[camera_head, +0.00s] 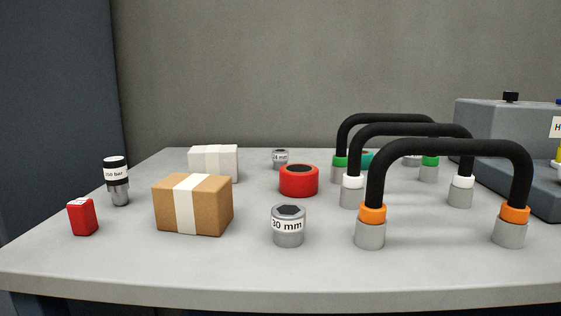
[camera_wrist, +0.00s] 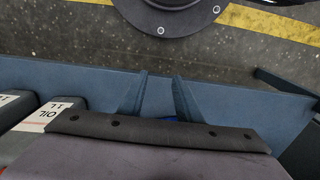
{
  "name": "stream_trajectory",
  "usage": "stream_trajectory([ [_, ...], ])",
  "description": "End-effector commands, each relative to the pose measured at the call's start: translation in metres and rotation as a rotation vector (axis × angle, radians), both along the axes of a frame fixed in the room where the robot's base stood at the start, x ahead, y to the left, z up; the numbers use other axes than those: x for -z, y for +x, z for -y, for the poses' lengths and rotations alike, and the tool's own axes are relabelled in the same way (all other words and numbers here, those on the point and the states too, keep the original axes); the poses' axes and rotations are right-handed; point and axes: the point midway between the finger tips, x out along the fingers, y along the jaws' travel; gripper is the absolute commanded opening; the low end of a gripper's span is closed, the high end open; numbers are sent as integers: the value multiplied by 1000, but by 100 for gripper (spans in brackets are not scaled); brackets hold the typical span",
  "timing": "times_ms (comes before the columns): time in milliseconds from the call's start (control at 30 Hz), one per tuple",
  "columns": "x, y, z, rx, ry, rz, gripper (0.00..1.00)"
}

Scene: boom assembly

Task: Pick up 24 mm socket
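The 24 mm socket (camera_head: 280,159) is a small grey metal cylinder with a white label, standing upright near the back of the table in the head view. Its label is small and hard to read. A larger socket (camera_head: 288,238) marked 30 mm stands nearer the front. My gripper (camera_wrist: 160,95) shows only in the wrist view, with its two fingers apart and nothing between them. It is away from the sockets, and neither socket shows in the wrist view.
A red ring (camera_head: 299,186) stands between the two sockets. A brown box (camera_head: 213,208) and a white box (camera_head: 229,161) are to the left. Black hoses (camera_head: 450,147) with coloured collars fill the right. In the wrist view, oil containers (camera_wrist: 45,115) sit at the left.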

Motion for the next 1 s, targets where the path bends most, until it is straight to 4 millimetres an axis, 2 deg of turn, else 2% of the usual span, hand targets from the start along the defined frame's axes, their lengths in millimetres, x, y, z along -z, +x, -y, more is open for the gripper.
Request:
stream_trajectory([
  [133,0,0,0,0,0,0,31],
  [200,0,0,0,0,0,0,48],
  [233,0,0,0,0,0,0,52],
  [533,0,0,1,3,-2,1,52],
  [667,-5,7,14,31,-20,17,52],
  [767,-14,16,39,84,-58,43,52],
  [867,-29,27,80,165,-120,83,52],
  [967,-50,34,135,270,-205,128,52],
  [1000,-60,33,160,315,-244,146,52],
])
